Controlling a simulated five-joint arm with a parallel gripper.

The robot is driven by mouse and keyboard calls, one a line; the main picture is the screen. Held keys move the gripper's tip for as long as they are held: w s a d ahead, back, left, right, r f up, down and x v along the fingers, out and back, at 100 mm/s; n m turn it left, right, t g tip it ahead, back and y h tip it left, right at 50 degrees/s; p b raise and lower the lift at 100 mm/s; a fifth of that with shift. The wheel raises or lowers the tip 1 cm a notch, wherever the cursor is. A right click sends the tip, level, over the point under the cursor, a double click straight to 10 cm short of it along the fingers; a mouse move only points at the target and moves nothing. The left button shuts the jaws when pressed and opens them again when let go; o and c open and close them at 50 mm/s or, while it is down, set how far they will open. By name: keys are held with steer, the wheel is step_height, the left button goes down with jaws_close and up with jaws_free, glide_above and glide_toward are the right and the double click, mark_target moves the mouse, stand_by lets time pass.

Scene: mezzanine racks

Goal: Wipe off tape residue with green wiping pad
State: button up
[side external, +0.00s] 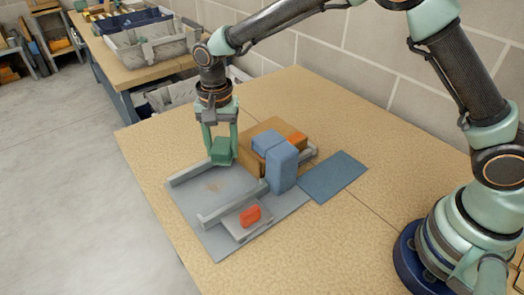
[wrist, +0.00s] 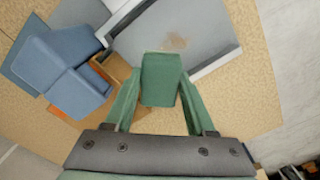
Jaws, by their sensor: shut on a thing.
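My gripper (side external: 221,153) is shut on the green wiping pad (side external: 220,148) and holds it above the far end of the grey board (side external: 185,204). In the wrist view the pad (wrist: 161,80) sits between both green fingers (wrist: 160,76). The tape residue is a faint brown smudge (side external: 212,187) on the board between two grey rails. It also shows in the wrist view (wrist: 177,42), beyond the pad's far end. The pad appears apart from the residue.
A wooden box (side external: 250,137) with blue and orange blocks stands right of my gripper. A tall blue block (side external: 282,166) stands beside a rail, near a blue mat (side external: 333,177). An orange-red piece (side external: 250,216) rests on a small grey tray. The left table edge is clear.

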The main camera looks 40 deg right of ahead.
mark_target(227, 180)
steer(key=shift+f, duration=3.4)
steer(key=shift+a+f, duration=0.35)
steer(key=shift+f, duration=0.4)
steer(key=shift+a, duration=3.75)
steer(key=shift+d, duration=3.95)
steer(key=shift+d+r, duration=0.2)
steer(key=shift+r, duration=3.9)
